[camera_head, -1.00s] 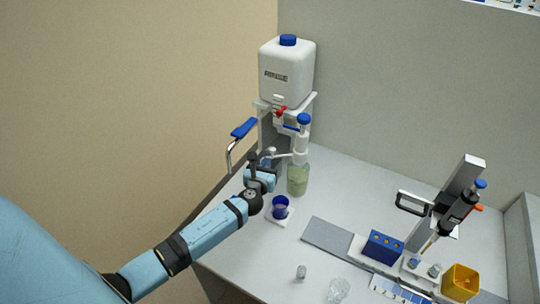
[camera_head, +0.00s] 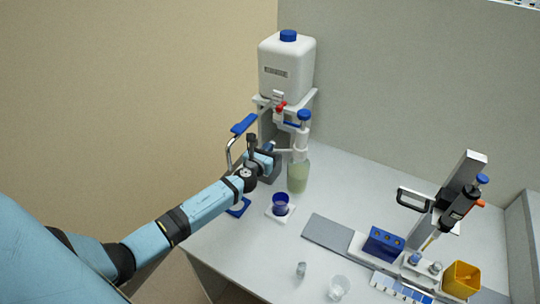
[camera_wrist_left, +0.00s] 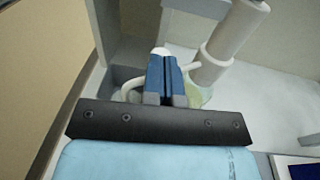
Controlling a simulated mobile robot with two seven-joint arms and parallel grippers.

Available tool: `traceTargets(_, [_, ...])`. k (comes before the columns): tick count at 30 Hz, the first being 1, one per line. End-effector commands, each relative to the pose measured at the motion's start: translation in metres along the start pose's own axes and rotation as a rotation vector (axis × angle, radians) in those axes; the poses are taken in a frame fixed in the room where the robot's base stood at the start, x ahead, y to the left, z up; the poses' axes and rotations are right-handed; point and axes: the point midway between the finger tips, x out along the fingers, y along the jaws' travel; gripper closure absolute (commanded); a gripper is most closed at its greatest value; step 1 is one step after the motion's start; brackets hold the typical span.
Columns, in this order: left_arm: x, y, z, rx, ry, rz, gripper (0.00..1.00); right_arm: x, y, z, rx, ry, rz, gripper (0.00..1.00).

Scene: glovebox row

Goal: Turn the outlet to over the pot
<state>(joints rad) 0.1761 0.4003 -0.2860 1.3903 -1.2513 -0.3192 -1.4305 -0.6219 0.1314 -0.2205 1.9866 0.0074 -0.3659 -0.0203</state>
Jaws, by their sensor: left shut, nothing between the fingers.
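The white dispenser (camera_head: 301,143) stands on a bottle of pale green liquid (camera_head: 298,177). Its thin white outlet (camera_head: 282,150) points left in the head view, away from over the pot. The dark blue pot (camera_head: 281,204) sits on a white tile (camera_head: 281,214) in front of the bottle. My left gripper (camera_head: 269,148) is shut and empty at the outlet's outer end. In the left wrist view, the outlet (camera_wrist_left: 130,88) passes behind the shut fingers (camera_wrist_left: 166,78), curving down on their left; contact cannot be told. My right gripper is not in view.
A white canister (camera_head: 286,70) with a red tap stands on a support behind the dispenser. A blue-topped metal handle (camera_head: 243,124) is close to my left gripper. A blue rack (camera_head: 384,244), a pipette stand and a yellow bin (camera_head: 462,279) are at the right.

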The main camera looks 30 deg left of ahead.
Motion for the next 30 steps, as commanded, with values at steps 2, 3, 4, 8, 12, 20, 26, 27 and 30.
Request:
traceTargets(2, [0.006,0.006,-0.005,0.008,-0.001,-0.055,1.00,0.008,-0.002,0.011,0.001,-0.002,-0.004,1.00])
traceTargets(3, [0.009,0.008,-0.004,0.009,-0.001,-0.077,1.00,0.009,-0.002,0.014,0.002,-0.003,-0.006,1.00])
traceTargets(4, [0.012,0.010,-0.003,0.009,0.000,-0.090,1.00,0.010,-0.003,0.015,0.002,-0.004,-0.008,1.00])
traceTargets(8, [0.020,0.015,0.000,0.007,0.001,-0.095,1.00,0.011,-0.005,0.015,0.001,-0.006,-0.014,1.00])
traceTargets(12, [0.021,0.015,0.001,0.005,0.002,-0.094,1.00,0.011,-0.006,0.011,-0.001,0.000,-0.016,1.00])
traceTargets(20, [0.018,0.015,0.001,0.006,0.002,-0.094,1.00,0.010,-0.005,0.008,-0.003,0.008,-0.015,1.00])
traceTargets(26, [-0.009,0.018,0.001,0.008,0.004,-0.095,1.00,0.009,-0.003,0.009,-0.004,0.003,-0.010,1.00])
traceTargets(27, [-0.018,0.018,-0.001,0.008,0.005,-0.095,1.00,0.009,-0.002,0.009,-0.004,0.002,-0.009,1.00])
traceTargets(30, [-0.042,0.021,0.000,0.008,0.004,-0.096,1.00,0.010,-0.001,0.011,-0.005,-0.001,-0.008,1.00])
